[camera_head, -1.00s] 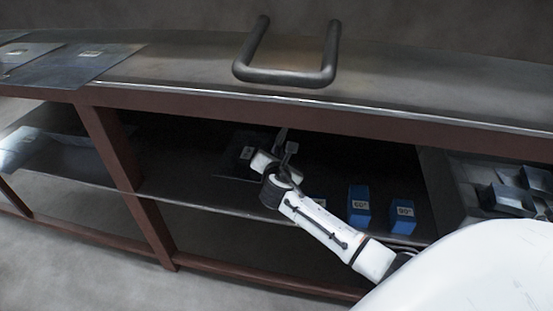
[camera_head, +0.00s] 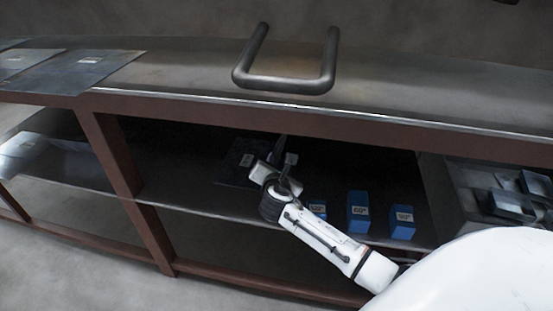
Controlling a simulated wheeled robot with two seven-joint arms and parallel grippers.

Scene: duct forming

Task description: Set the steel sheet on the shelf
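A dark steel sheet with a small pale label (camera_head: 246,160) lies on the shelf (camera_head: 180,203) under the bench top, in the shadowed middle bay. My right gripper (camera_head: 286,149) reaches into this bay from the lower right, just right of the label. Its two fingers look spread apart with nothing visible between them. The sheet's right part is dark and partly hidden by the gripper, so I cannot tell if they touch. My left gripper is not in view.
Blue labelled blocks (camera_head: 358,212) stand on the shelf right of my arm. Metal pieces (camera_head: 515,205) fill the right bay. Other sheets lie on the bench top (camera_head: 75,72) and left shelf (camera_head: 40,155). A red-brown post (camera_head: 112,155) and front beam frame the bay. A U-shaped handle (camera_head: 285,83) rises above.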

